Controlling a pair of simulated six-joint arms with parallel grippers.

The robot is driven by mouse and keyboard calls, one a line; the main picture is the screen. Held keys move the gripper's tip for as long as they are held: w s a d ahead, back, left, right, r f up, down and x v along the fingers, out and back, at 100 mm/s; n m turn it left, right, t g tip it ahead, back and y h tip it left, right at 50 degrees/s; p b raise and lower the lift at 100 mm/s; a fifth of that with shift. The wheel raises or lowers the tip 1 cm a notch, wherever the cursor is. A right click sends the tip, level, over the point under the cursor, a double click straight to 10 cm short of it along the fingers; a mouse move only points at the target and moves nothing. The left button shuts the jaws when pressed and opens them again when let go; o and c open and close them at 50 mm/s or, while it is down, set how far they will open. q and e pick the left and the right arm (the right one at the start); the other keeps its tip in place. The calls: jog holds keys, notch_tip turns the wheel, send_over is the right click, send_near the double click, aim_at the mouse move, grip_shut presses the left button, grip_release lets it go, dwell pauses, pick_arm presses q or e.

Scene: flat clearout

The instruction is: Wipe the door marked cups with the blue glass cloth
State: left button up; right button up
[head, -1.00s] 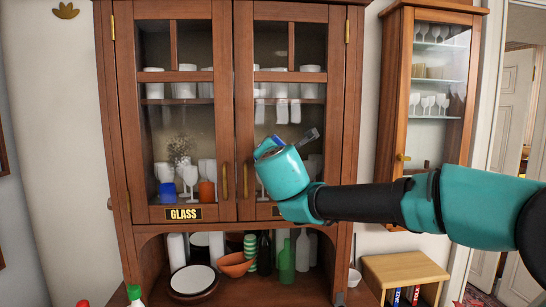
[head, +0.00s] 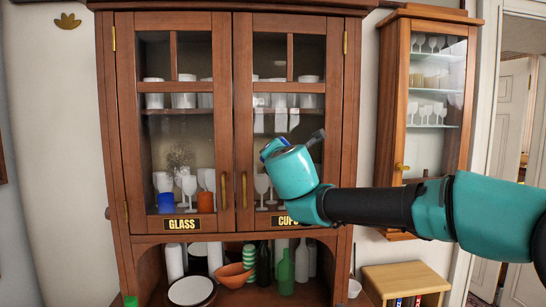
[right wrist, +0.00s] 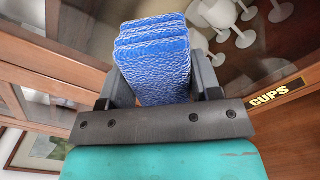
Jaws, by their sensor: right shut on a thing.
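The cups door (head: 340,150) is the right door of the wooden cabinet, with a glass pane and a label reading CUPS (right wrist: 276,93), partly hidden by my arm in the head view. My right gripper (head: 267,149) is in front of the lower part of this door's glass. In the right wrist view my right gripper (right wrist: 160,85) is shut on the folded blue cloth (right wrist: 155,55). Only a little of the cloth (head: 272,147) shows in the head view. I cannot tell whether the cloth touches the glass. My left gripper is not in view.
The glass door (head: 118,150), left of the cups door, is shut. Brass handles (head: 223,190) stand out where the doors meet. Bowls and bottles (head: 286,272) fill the open shelf below. A smaller glazed cabinet (head: 392,120) hangs at right above a wooden box (head: 405,278).

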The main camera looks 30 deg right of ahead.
aim_at(316, 153)
jog(key=shift+s+d, duration=0.2)
jog(key=shift+d, duration=0.4)
jog(key=shift+d, duration=0.1)
jog(key=shift+s+d, duration=0.4)
jog(key=shift+d, duration=0.3)
jog(key=shift+s+d, duration=0.35)
jog(key=shift+d, duration=0.35)
jog(key=shift+d, duration=0.1)
jog(key=shift+s+d, duration=0.3)
jog(key=shift+d, duration=0.35)
jog(key=shift+s+d, duration=0.3)
jog(key=shift+d, duration=0.35)
jog(key=shift+s+d, duration=0.4)
jog(key=shift+d, duration=0.3)
jog(key=shift+s+d, duration=0.35)
jog(key=shift+d, duration=0.35)
